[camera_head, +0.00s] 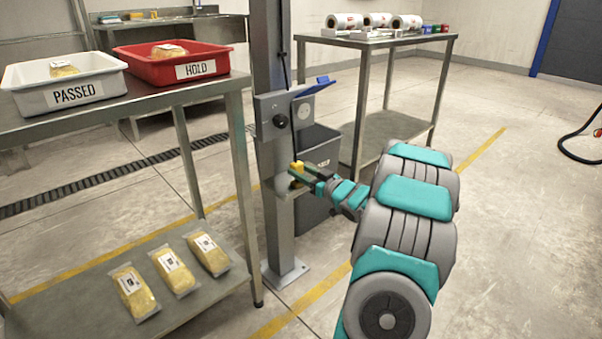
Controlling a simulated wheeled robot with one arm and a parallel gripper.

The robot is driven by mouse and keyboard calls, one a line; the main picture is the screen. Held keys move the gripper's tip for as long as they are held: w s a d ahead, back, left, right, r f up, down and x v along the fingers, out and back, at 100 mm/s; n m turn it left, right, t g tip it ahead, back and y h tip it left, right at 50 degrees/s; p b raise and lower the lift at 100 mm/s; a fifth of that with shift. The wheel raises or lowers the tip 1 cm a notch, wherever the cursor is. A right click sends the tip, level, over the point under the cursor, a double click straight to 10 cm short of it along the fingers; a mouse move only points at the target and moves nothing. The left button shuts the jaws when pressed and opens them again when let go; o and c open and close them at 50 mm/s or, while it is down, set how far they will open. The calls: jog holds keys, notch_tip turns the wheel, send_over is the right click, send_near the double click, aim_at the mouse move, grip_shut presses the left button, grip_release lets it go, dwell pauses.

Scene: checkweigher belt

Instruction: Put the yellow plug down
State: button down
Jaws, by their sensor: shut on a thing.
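The yellow plug (297,166) is small in the head camera view, in front of the grey post (268,60). My gripper (303,174) is shut on it, with the arm reaching in from the lower right. A small grey ledge (278,188) sticks out from the post just below the plug. I cannot tell whether the plug touches the ledge. Above it on the post is a grey socket box (287,108) with a blue lid (314,86) standing open. The gripper's fingers partly hide the plug.
A grey bin (322,150) stands behind the gripper. At left, a steel table (150,98) holds a white PASSED tray (100,88) and a red HOLD tray (210,55); several wrapped loaves lie below and in them. Another table (385,42) carries rolls.

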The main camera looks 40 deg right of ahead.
jog(key=shift+f, duration=0.5)
jog(key=shift+c, duration=1.9)
grip_release()
jog(key=shift+r, duration=0.55)
jog(key=s, duration=1.2)
jog(key=shift+d+p, duration=0.4)
jog(key=shift+d, duration=0.05)
